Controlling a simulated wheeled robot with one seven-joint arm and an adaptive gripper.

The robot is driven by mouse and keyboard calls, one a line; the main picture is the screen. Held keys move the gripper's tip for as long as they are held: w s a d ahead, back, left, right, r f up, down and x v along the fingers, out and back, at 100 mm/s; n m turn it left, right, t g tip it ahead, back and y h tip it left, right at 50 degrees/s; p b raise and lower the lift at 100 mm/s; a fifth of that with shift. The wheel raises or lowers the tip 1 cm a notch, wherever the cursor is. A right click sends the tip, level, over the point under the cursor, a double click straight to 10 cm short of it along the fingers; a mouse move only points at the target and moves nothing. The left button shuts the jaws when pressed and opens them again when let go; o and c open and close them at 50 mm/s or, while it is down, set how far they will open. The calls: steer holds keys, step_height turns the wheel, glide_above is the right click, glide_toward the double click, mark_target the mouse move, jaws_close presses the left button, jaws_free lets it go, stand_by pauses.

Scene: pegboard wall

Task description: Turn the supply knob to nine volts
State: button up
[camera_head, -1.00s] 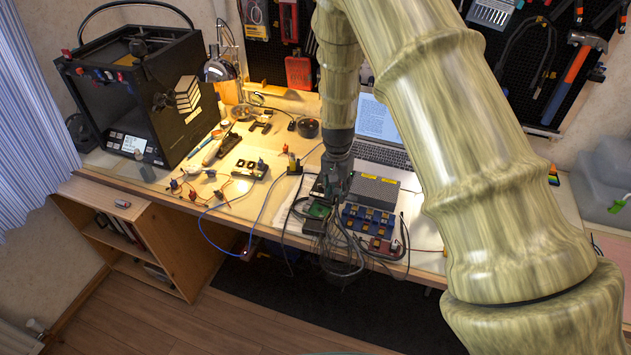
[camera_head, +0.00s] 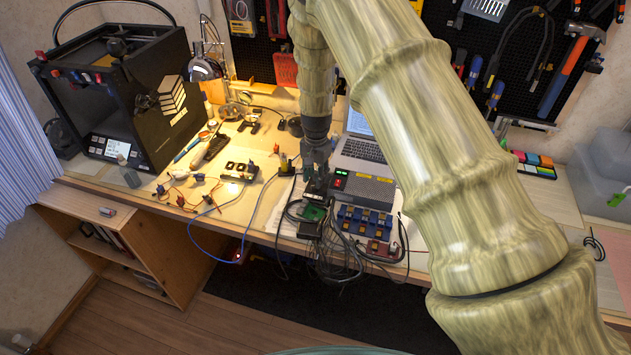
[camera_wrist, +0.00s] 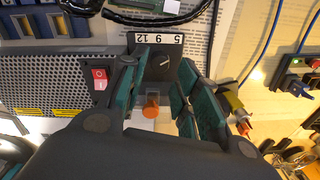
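The supply (camera_head: 369,189) is a grey perforated box on the bench; the wrist view shows its top (camera_wrist: 55,85) with a red and white switch (camera_wrist: 99,78). A dark knob (camera_wrist: 157,69) with a white pointer line sits at its end, beside a white strip (camera_wrist: 160,39) with 5, 9 and 12 on it. The pointer slants up and right in the wrist view, off the strip's middle. My gripper (camera_head: 316,165) is at the supply's left end. In the wrist view its teal-padded fingers (camera_wrist: 160,85) stand apart on either side of the knob, with gaps. An orange part (camera_wrist: 151,107) shows between them.
A laptop (camera_head: 361,150) stands behind the supply. Blue modules (camera_head: 365,220) and loose black cables (camera_head: 335,250) lie at the front edge. A loose circuit with wires (camera_head: 190,190) lies left, near a black 3D printer (camera_head: 125,95). Tools hang on the pegboard (camera_head: 515,60).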

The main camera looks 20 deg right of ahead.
mark_target(315, 188)
steer(key=shift+f+p, duration=0.4)
steer(key=shift+f, duration=1.55)
jaws_close()
